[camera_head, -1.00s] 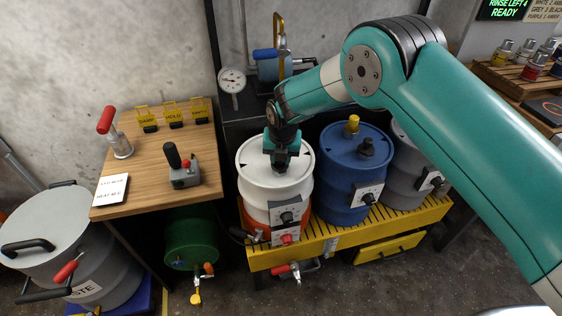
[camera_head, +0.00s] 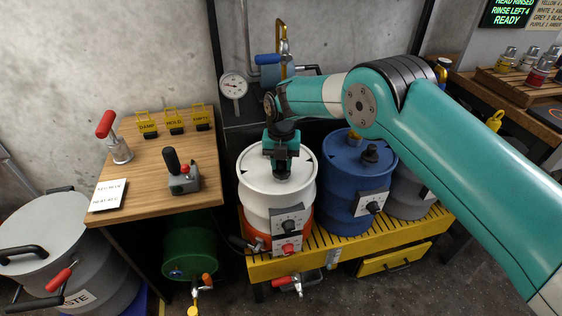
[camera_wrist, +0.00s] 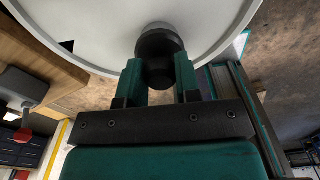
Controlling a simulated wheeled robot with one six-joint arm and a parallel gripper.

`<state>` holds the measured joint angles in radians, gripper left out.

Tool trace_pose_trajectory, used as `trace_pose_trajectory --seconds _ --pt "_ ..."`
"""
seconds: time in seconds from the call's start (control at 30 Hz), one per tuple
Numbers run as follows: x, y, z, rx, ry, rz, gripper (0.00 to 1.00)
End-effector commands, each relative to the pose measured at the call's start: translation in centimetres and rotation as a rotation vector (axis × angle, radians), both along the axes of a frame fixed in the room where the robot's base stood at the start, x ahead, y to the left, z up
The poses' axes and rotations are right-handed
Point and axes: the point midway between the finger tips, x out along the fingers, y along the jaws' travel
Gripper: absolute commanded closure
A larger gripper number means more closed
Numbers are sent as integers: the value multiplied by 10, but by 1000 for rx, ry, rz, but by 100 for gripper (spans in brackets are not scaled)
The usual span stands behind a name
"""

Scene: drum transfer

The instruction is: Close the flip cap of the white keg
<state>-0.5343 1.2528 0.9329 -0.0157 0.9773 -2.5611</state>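The white keg (camera_head: 255,195), white with a red-orange lower band, stands at the left end of the yellow slatted rack. My gripper (camera_head: 282,173) points down at its lid, near the middle. In the wrist view the round white lid (camera_wrist: 90,35) fills the top. A black round cap (camera_wrist: 158,45) on it sits between the two fingers of my gripper (camera_wrist: 158,72). The fingers stand apart with the cap filling the gap; whether they grip it, I cannot tell. In the head view the gripper hides the cap, so its hinge and lid position do not show.
A wooden table (camera_head: 150,180) with a joystick box (camera_head: 183,178) is on the left. The yellow rack (camera_head: 395,230) runs below the kegs.

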Motion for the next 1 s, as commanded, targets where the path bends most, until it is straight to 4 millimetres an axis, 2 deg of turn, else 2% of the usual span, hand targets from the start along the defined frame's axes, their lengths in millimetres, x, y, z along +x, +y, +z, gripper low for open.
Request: trace_pose_trajectory --seconds 0.3,0.47,0.57,1.0 --pt "0 0 -1 -1 1 0 59" --pt "1 0 12 1 -1 -1 59" --pt "1 0 31 1 -3 -1 59" --pt "3 1 139 1 -2 1 59"
